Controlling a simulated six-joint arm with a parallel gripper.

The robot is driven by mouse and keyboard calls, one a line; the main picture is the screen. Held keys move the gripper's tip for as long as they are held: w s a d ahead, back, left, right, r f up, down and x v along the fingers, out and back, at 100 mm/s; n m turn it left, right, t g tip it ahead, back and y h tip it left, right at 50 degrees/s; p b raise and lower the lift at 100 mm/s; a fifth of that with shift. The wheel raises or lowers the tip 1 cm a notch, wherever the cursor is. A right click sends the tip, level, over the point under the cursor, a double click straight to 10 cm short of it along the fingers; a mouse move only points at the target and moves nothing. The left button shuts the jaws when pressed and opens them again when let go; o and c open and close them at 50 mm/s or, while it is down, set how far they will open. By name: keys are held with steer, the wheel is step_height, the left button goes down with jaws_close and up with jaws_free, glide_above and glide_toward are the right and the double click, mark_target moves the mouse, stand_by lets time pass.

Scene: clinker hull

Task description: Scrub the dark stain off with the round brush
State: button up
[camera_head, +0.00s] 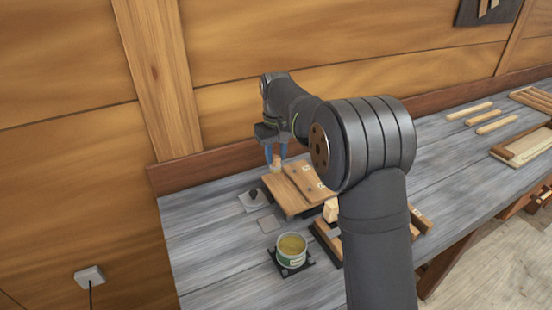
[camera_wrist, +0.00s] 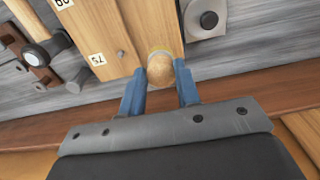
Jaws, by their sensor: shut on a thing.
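My gripper (camera_wrist: 160,82) is shut on the round brush (camera_wrist: 160,64), with one blue finger on each side of its round wooden top. In the head view, my gripper (camera_head: 276,150) holds the brush (camera_head: 276,165) at the far left corner of a wooden board (camera_head: 286,190). The board also shows in the wrist view (camera_wrist: 115,35), with a number label on it. The brush is over or on the board's end; I cannot tell whether its underside touches the wood. I cannot make out a dark stain in either view.
A grey plate with a dark knob (camera_head: 252,202) lies left of the board. A green tin with yellowish contents (camera_head: 291,252) stands in front. A wooden wall rises close behind. Sticks (camera_head: 480,118) lie at right; the bench's front left (camera_head: 215,265) is clear.

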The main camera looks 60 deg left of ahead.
steer(key=shift+r, duration=2.4)
